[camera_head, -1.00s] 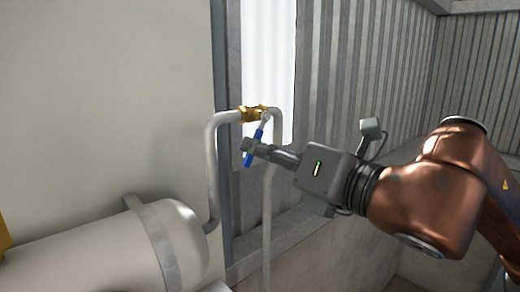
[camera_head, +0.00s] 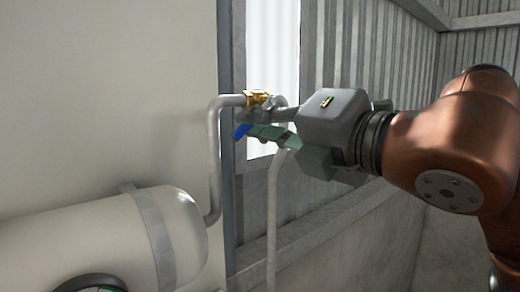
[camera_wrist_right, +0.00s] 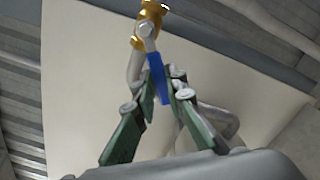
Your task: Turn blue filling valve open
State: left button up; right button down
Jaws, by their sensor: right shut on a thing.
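The brass valve (camera_head: 257,97) sits on the grey pipe at the top of its bend, in front of the bright opening. Its blue handle (camera_head: 241,131) slants down and left from it; most of the handle is hidden behind my fingers in the head view. My right gripper (camera_head: 255,122) reaches in from the right and is shut on the blue handle. In the right wrist view, the blue handle (camera_wrist_right: 156,76) lies between the green fingers of my right gripper (camera_wrist_right: 160,92), below the brass valve (camera_wrist_right: 153,9). My left gripper is not in view.
A cream horizontal tank (camera_head: 185,235) with a grey band lies at the lower left, before a large cream wall (camera_head: 110,90). A grey pipe (camera_head: 272,220) runs down below the valve. A dark round part (camera_head: 85,283) shows at the bottom edge. Corrugated walls stand behind my arm.

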jog(key=shift+s+a+r+m+b, duration=0.2)
jog(key=shift+r+m+b, duration=0.25)
jog(key=shift+m+b, duration=0.5)
jog(key=shift+r+m, duration=0.1)
jog(key=shift+m, duration=0.15)
jog(key=c, duration=1.9)
grip_release()
jog(key=shift+c, duration=0.2)
jog(key=v, duration=1.2)
jog(key=shift+c, duration=0.2)
